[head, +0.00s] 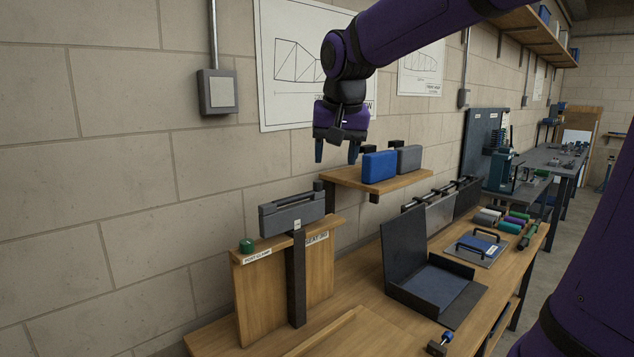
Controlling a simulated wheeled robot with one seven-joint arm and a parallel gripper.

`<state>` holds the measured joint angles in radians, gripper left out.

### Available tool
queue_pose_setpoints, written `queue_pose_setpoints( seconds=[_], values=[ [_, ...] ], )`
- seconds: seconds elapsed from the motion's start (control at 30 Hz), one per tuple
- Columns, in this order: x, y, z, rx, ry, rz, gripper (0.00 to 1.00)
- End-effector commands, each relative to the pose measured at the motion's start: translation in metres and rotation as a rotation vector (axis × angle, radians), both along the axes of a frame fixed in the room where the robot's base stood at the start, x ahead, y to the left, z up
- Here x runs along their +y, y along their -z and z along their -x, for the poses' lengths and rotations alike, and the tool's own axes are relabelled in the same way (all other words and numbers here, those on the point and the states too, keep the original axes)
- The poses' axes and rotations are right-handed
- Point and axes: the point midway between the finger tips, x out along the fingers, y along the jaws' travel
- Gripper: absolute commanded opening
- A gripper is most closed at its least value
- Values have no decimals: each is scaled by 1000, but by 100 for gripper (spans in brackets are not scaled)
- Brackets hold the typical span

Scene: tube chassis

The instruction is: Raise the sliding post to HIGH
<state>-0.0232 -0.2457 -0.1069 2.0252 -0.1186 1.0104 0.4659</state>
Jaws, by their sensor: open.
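The sliding post (296,280) is a dark upright bar in front of a wooden board (258,290) at the lower left in the head view. A grey block with a long handle-like top (291,214) sits at the post's upper end, above the board's top edge. A green knob (247,245) stands on the board's left end, above a white label that seems to read POST CLAMP. I cannot make out a HIGH mark. My gripper (336,156) is open and empty, pointing down, above and to the right of the grey block, and apart from it.
A wall shelf (400,186) holding a blue case (379,167) and a grey case (409,159) is below and right of my gripper. An open dark box (432,284) lies on the wooden bench (372,345). The wall left of the board is mostly bare.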

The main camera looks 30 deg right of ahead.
Motion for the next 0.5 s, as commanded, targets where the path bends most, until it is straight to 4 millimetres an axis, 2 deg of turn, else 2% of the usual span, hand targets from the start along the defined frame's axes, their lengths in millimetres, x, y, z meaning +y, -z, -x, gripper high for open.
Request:
queue_pose_setpoints(
  seconds=[0.03, 0.1, 0.5],
  values=[
    [-5, 0, -17, 9, 35, 1, 56],
    [-12, -2, -38, 14, 84, 1, 56],
    [-51, 10, -156, 35, 370, 32, 56]
  ],
)
